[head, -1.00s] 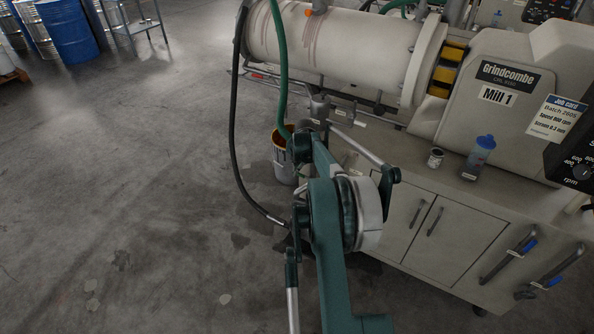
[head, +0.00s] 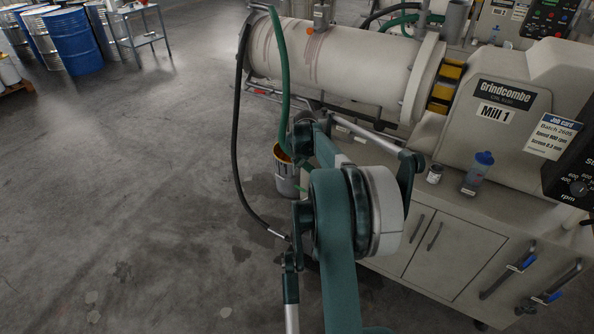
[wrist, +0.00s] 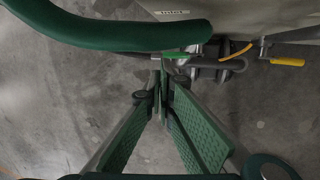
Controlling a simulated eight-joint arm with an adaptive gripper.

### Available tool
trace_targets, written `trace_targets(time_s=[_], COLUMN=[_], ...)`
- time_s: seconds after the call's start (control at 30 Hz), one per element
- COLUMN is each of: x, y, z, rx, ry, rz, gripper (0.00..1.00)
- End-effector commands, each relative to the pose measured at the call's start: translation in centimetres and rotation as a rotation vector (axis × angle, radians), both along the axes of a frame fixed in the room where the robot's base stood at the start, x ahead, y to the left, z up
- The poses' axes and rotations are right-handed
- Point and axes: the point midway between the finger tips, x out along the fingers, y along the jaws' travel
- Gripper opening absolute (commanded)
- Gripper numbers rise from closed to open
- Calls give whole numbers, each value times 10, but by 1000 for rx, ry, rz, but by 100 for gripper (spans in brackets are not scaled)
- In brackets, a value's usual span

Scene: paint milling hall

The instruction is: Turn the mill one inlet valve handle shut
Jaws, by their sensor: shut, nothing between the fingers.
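Mill 1 is a cream machine with its name plate (head: 496,113) and a horizontal barrel (head: 340,65) in the head view. In the wrist view, a yellow lever (wrist: 288,62) sticks out to the right beside grey pipe fittings (wrist: 208,69) under the machine. A small bright green piece (wrist: 174,54) lies just beyond my fingertips. I cannot tell which of these is the inlet valve handle. My gripper (wrist: 160,82) is shut and empty, its fingers meeting below and left of the fittings. In the head view my arm hides the fittings.
A thick green hose (wrist: 110,35) crosses the wrist view close to the camera. A black hose (head: 237,140) hangs from the barrel's left end, near a bucket (head: 286,182). The cabinet (head: 455,255) stands right of my arm. The concrete floor at left is open.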

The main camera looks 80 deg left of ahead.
Motion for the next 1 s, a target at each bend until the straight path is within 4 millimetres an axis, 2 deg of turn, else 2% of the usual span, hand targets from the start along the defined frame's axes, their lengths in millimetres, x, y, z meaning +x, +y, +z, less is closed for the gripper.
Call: trace_targets(time_s=[0.57, 0.77, 1.0], x=[1, 8, 20], y=[-2, -6, -18], z=[0, -8, -22], rx=[5, 26, 49], ry=[20, 132, 407], rz=[-26, -168, -497], gripper=[0, 0, 0])
